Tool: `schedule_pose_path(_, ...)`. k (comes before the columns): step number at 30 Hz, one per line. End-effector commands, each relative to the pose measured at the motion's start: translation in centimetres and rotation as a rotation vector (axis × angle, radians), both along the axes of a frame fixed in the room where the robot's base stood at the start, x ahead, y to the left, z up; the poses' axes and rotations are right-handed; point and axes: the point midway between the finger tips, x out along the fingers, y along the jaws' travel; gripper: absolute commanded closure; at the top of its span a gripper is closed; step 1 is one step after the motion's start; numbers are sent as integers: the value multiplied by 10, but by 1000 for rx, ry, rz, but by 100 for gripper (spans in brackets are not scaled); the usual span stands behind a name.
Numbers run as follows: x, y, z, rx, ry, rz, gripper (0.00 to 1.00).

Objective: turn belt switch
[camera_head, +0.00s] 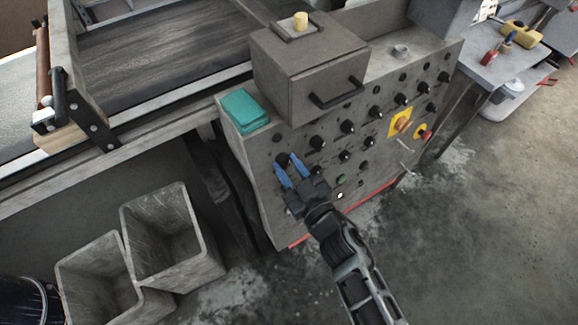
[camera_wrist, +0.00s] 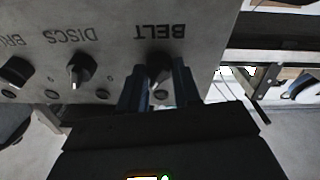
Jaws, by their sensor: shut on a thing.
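The belt switch (camera_wrist: 158,64) is a black rotary knob on the grey panel, under the word BELT, which reads upside down in the wrist view. My gripper (camera_wrist: 158,82) has its two blue fingers on either side of this knob, shut on it. In the head view my gripper (camera_head: 289,168) is at the left end of the control panel (camera_head: 270,190). The fingers hide most of the knob there. The knob's exact angle cannot be told.
A DISCS knob (camera_wrist: 80,68) and another knob (camera_wrist: 17,72) sit beside the belt switch. The panel also has a yellow-backed switch (camera_head: 400,122) and a red button (camera_head: 425,135). A drawer box (camera_head: 310,70) and teal block (camera_head: 244,109) are on top. Grey bins (camera_head: 170,240) stand lower left.

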Motion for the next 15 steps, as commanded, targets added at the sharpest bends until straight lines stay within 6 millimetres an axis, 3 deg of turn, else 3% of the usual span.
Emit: schedule_pose_path(15,0,-1,2,-151,-101,32,98)
